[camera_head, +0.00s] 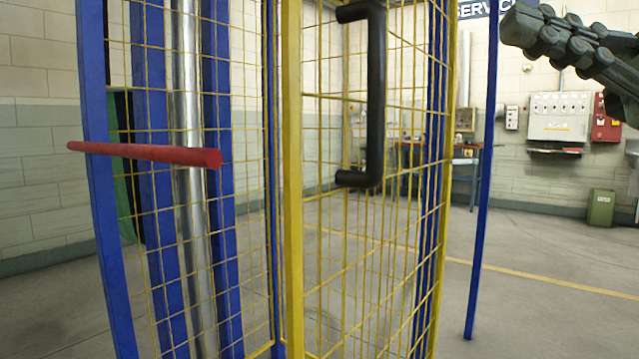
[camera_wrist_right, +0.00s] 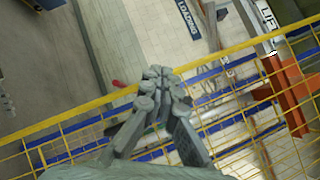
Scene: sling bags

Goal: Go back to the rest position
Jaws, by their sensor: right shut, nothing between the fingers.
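My right gripper (camera_head: 518,22) is at the upper right of the head view, dark grey, raised and pointing left. Its fingers are together with nothing between them. It also shows in the right wrist view (camera_wrist_right: 160,72), fingers shut, in front of yellow mesh. In the head view the gripper is apart from the yellow mesh door (camera_head: 293,200) and its black handle (camera_head: 375,95), which are to its left. My left gripper is not in view.
A red bar (camera_head: 150,153) juts out from the blue-framed mesh cage (camera_head: 95,170) at left. A thin blue post (camera_head: 485,190) stands right of the door. Grey floor (camera_head: 560,290) is open at right. A green bin (camera_head: 600,207) stands by the wall.

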